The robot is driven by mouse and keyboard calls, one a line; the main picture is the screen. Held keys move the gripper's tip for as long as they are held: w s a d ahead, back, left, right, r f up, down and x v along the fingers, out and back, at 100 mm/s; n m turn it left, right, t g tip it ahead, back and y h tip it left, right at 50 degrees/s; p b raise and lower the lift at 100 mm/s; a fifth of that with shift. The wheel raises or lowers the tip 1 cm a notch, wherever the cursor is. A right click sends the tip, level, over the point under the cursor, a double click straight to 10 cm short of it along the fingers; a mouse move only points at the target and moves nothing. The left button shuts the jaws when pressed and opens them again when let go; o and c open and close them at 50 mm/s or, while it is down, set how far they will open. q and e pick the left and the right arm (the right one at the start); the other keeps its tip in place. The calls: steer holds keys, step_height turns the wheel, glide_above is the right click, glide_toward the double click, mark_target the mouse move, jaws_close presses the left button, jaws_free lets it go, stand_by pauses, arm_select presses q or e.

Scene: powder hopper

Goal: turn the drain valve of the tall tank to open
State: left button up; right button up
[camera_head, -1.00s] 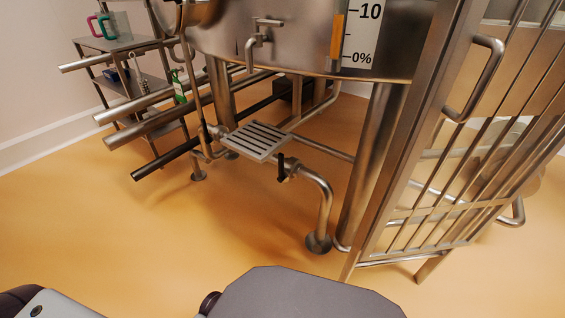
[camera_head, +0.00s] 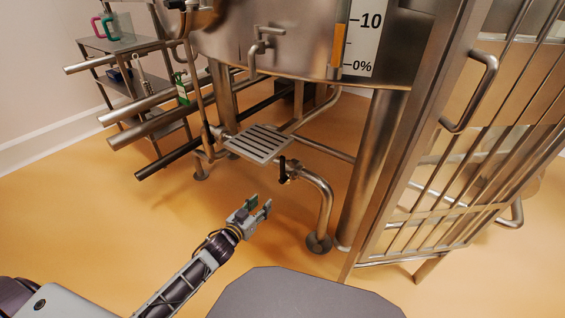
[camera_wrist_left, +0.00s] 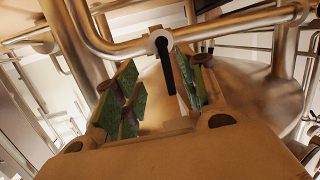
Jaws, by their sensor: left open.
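The tall steel tank (camera_head: 300,55) fills the upper middle of the head view. Below it, a pipe carries a drain valve with a black lever handle (camera_head: 282,169) that hangs down beside a grate. In the left wrist view the black handle (camera_wrist_left: 168,72) hangs from a round hub on a horizontal pipe and appears between the finger pads. My left gripper (camera_head: 261,208) is open and empty, a little below and left of the handle in the head view, apart from it. Its green-padded fingers show in the wrist view (camera_wrist_left: 165,88). My right gripper is not in view.
A slotted grate (camera_head: 258,143) sits left of the valve. Steel rails (camera_head: 150,128) and a shelf rack (camera_head: 122,45) stand at left. A barred steel gate (camera_head: 430,215) stands at right. The orange floor (camera_head: 120,220) is clear at front left.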

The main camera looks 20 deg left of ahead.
arm_select(q)
steer(key=w+a+r+m+t+h, duration=0.1)
steer(key=w+r+m+h, duration=0.1)
steer(key=w+r, duration=0.2)
step_height(320, 180, up, 2)
steer(key=shift+w+a+r+h+p, duration=0.2)
steer(key=shift+w+h+p, duration=0.1)
steer(key=shift+h, duration=0.1)
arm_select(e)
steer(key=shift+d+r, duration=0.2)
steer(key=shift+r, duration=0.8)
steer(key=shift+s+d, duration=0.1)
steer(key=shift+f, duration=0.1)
